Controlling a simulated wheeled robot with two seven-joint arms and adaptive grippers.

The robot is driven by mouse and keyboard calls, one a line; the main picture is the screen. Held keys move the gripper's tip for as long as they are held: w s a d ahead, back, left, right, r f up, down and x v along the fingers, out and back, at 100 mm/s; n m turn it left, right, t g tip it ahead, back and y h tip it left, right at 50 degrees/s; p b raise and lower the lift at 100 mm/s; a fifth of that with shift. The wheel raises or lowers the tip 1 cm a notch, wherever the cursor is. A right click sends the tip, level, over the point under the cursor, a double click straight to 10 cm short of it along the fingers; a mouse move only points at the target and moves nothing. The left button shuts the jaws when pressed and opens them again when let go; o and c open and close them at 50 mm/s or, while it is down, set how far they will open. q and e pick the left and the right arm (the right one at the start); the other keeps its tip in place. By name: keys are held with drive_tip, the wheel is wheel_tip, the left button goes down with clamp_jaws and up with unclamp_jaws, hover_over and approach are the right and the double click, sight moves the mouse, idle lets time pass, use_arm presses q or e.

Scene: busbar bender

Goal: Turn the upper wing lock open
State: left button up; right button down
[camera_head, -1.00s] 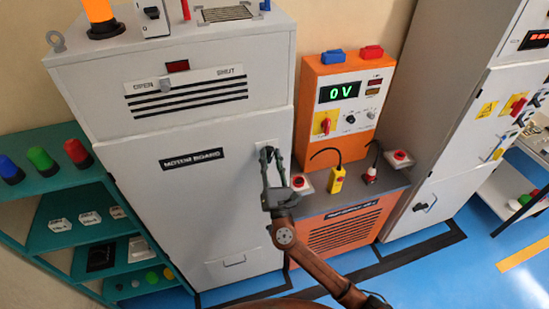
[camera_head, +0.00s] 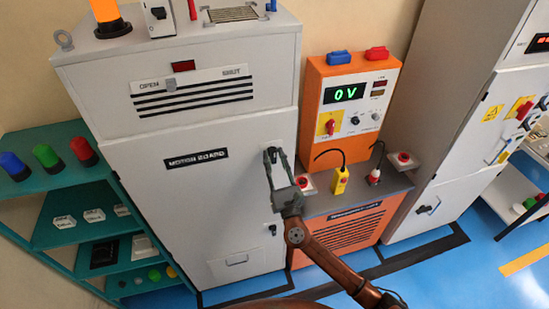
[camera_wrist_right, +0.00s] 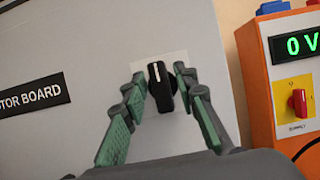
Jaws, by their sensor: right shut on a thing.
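The upper wing lock (camera_head: 272,155) is a small black knob at the right edge of the grey MOTOR BOARD cabinet door (camera_head: 190,200). In the right wrist view the black wing lock (camera_wrist_right: 160,88) has a white line, stands nearly upright with a slight tilt, and sits on a pale plate. My right gripper (camera_head: 276,162) reaches up from below, its green-padded fingers on both sides of the knob. It is shut on the knob. A lower wing lock (camera_head: 272,229) shows below, left of my wrist. My left gripper is not in view.
An orange voltage unit (camera_head: 350,100) reading 0 V stands right of the cabinet on a grey-topped bench, with a yellow plug (camera_head: 340,181) beside my gripper. A teal shelf (camera_head: 70,190) stands at the left. Blue floor (camera_head: 440,275) is open at the front right.

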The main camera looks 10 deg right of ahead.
drive_tip(key=c, duration=1.9)
unclamp_jaws()
drive_tip(key=v, duration=1.2)
drive_tip(key=shift+f, duration=0.1)
